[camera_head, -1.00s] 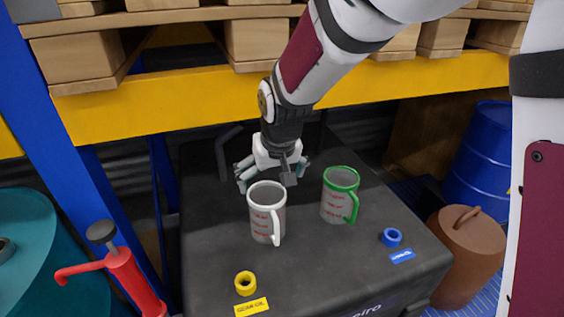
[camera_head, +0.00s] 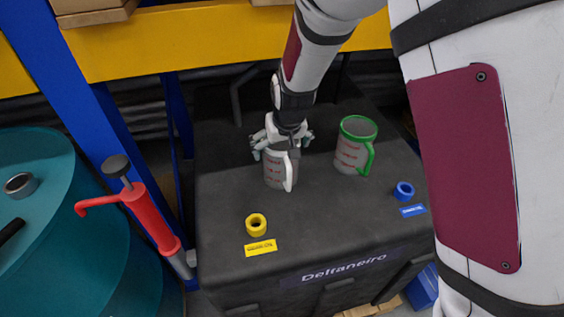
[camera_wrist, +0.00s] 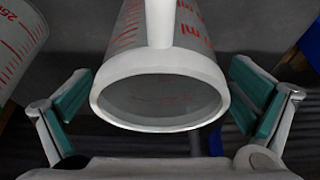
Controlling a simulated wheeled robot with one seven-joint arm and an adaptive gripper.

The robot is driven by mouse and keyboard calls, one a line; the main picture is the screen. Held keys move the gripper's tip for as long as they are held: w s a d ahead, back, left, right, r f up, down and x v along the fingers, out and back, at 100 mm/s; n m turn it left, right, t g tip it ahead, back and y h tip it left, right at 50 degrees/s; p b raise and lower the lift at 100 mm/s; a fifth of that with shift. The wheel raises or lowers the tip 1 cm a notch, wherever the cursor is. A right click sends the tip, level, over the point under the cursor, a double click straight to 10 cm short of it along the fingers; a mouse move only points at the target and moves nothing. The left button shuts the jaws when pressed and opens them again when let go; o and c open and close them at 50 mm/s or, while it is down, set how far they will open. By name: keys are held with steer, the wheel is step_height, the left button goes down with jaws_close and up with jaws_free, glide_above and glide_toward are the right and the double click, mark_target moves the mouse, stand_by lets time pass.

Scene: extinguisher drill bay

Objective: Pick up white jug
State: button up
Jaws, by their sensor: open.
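The white jug (camera_head: 279,172), grey with a white rim and handle and red markings, stands upright on a black case top (camera_head: 330,220). My gripper (camera_head: 283,143) is at the jug's upper part, and hides much of its rim in the head view. In the wrist view the jug's white rim (camera_wrist: 160,124) lies between the open fingers of my gripper (camera_wrist: 160,105), with a visible gap on each side. The jug's handle (camera_wrist: 160,22) points up in that view. Nothing is held.
A green-rimmed jug (camera_head: 355,146) stands to the right, and its side (camera_wrist: 18,45) shows in the wrist view. A yellow ring (camera_head: 256,224) and a blue ring (camera_head: 403,191) lie nearer the front. A yellow beam (camera_head: 180,56) runs behind.

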steer(key=shift+x, duration=1.05)
steer(key=c, duration=1.1)
